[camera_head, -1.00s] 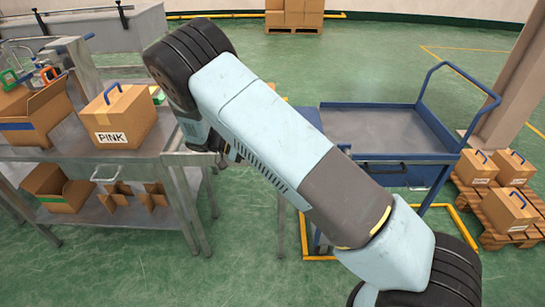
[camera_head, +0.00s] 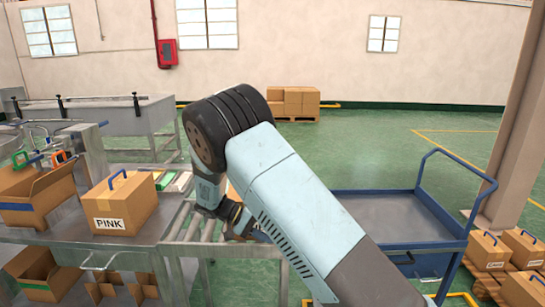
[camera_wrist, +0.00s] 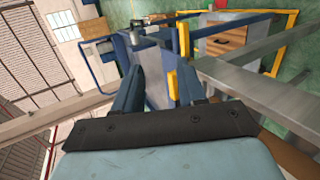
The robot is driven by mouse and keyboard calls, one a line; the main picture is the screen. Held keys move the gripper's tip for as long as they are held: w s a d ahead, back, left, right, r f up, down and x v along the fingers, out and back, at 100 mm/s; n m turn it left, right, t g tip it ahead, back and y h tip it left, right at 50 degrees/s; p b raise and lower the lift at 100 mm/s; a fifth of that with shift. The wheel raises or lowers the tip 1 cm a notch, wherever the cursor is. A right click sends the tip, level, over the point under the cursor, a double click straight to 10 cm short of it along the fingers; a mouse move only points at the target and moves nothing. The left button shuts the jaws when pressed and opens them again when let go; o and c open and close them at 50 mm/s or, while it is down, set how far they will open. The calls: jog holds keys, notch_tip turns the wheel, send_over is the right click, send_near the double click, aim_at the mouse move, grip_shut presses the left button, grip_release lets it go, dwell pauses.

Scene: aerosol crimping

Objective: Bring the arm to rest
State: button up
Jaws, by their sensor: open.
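My arm crosses the head view from the lower right up to a black ribbed joint, then bends down on its far side. My gripper (camera_head: 240,222) hangs small and partly hidden behind the arm, above the rollers (camera_head: 205,235) at the right of the metal bench. In the wrist view my gripper (camera_wrist: 157,75) shows two dark fingers spread apart with nothing held between them.
A cardboard box marked PINK (camera_head: 120,203) stands on the bench, beside an open box (camera_head: 38,195). The blue cart (camera_head: 390,215) with an empty tray stands right of the arm. Several boxes (camera_head: 488,250) sit beside a pillar. Open green floor lies behind.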

jog(key=s+d+r+y, duration=0.5)
jog(key=d+r, duration=0.4)
jog(key=r, duration=0.2)
jog(key=s+d+r+y, duration=0.4)
jog(key=s+d+r, duration=0.1)
jog(key=d+r, duration=0.45)
jog(key=s+d+r+t+y, duration=0.1)
jog(key=s+d+r+t, duration=0.2)
jog(key=s, duration=0.6)
jog(key=s+d+r+t+y, duration=0.2)
jog(key=s+r, duration=0.3)
jog(key=s, duration=0.4)
jog(key=shift+s+d+r+t, duration=0.2)
jog(key=shift+s+d+t, duration=0.1)
jog(key=shift+d+t, duration=0.6)
jog(key=shift+d, duration=0.1)
